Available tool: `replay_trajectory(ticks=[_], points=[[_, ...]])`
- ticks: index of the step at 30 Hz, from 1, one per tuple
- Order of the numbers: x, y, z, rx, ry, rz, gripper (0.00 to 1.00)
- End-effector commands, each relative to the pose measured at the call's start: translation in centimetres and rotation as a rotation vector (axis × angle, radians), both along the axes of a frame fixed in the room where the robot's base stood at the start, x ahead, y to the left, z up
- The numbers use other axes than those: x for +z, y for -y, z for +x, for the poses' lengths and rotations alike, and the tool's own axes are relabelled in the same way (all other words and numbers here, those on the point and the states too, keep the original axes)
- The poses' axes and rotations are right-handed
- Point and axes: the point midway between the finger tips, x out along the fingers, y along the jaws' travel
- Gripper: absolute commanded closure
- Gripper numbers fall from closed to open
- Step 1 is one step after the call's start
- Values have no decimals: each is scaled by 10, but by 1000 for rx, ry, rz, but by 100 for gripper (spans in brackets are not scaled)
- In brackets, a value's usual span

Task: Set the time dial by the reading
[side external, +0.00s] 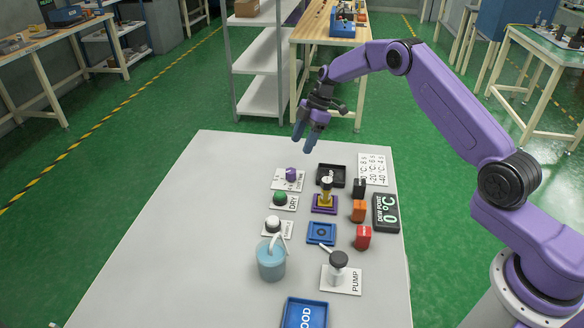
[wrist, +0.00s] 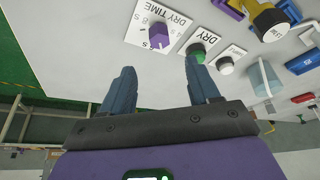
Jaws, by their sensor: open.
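The time dial is a purple knob (side external: 291,174) on a white card at the table's far side. In the wrist view the knob (wrist: 160,34) sits on a card marked DRY TIME with several numbers in seconds; its exact setting is hard to read. A black DEW POINT display (side external: 386,213) at the table's right edge reads 0 °C. A white chart (side external: 373,169) behind it lists temperatures with values, partly too small to read. My gripper (side external: 303,139) is open and empty, raised above the table's far edge, apart from the knob. Its fingers (wrist: 160,68) point toward the dial card.
A green DRY button (side external: 280,198) and a white button (side external: 273,224) stand near the dial. The table's left side is clear.

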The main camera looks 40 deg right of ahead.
Motion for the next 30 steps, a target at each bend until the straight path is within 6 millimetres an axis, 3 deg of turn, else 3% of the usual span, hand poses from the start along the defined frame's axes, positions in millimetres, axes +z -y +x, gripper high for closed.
replay_trajectory(ticks=[9, 15, 29, 30], points=[[-57, -24, 3, 1, -2, -1, 39], [-81, -33, 5, 0, 0, -1, 39], [-93, -39, 5, 0, 1, 0, 39], [-93, -39, 5, 0, 1, 0, 43]])
